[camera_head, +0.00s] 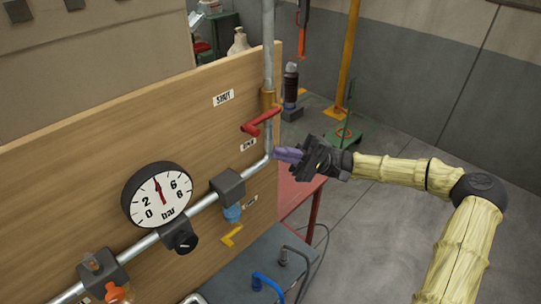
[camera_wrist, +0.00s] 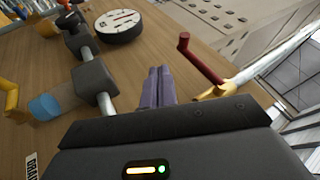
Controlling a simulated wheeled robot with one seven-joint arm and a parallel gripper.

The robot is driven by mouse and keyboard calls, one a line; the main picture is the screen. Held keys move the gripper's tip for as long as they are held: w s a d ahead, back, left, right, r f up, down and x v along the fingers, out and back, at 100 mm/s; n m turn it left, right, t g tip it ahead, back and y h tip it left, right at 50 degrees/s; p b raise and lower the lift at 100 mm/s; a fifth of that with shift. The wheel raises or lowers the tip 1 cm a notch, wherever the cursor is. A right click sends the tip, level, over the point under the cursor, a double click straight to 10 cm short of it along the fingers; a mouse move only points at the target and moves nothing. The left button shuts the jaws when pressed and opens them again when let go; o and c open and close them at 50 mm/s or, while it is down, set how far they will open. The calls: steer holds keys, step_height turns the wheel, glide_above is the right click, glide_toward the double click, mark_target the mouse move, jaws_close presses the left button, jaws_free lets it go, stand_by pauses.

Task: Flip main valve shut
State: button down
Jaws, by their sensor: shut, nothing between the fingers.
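The main valve has a red lever (camera_head: 262,121) on a brass body (camera_head: 268,98) on the vertical pipe. The lever sticks out from the pipe toward the lower left in the head view, between the SHUT label (camera_head: 223,97) above and a second label (camera_head: 248,145) below. In the wrist view the red lever (camera_wrist: 200,60) is at the upper right, with its brass part (camera_wrist: 238,82) beside it. My gripper (camera_head: 278,155) is shut and empty, its purple fingers just below the lever and apart from it. The fingers (camera_wrist: 158,72) point toward the board in the wrist view.
A pressure gauge (camera_head: 157,195) reads near the middle of its scale. A grey fitting (camera_head: 228,185), a yellow lever (camera_head: 232,236) and a black knob (camera_head: 181,240) sit along the lower pipe. A red table (camera_head: 300,192) stands behind; open floor lies right.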

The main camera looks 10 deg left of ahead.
steer(key=b+v, duration=0.2)
steer(key=v, duration=0.3)
steer(key=shift+w+d+f, duration=0.1)
steer(key=shift+d+f, duration=0.1)
steer(key=shift+d, duration=0.15)
steer(key=shift+d, duration=0.15)
